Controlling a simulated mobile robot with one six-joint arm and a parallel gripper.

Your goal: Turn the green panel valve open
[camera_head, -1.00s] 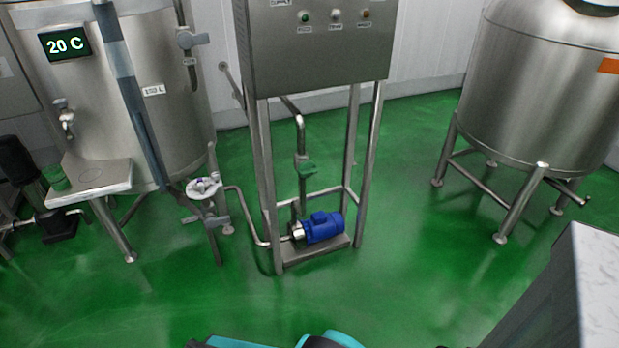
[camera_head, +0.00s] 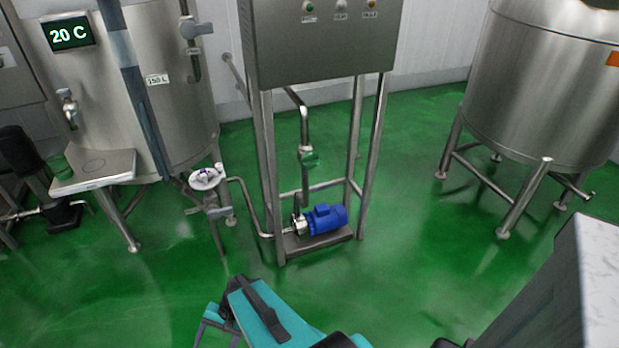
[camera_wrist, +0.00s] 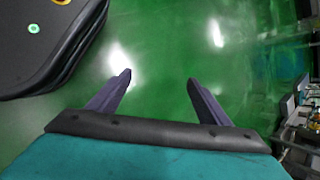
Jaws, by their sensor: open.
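In the head view my teal arm is at the bottom centre, below and apart from the valve. The valve is not seen in the wrist view.
A steel tank (camera_head: 165,85) with a 20 C display stands at left, with a small shelf (camera_head: 95,172) before it. Another tank (camera_head: 540,90) on legs stands at right. The cabinet's legs (camera_head: 268,180) frame the pump. Green floor lies open between cabinet and right tank.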

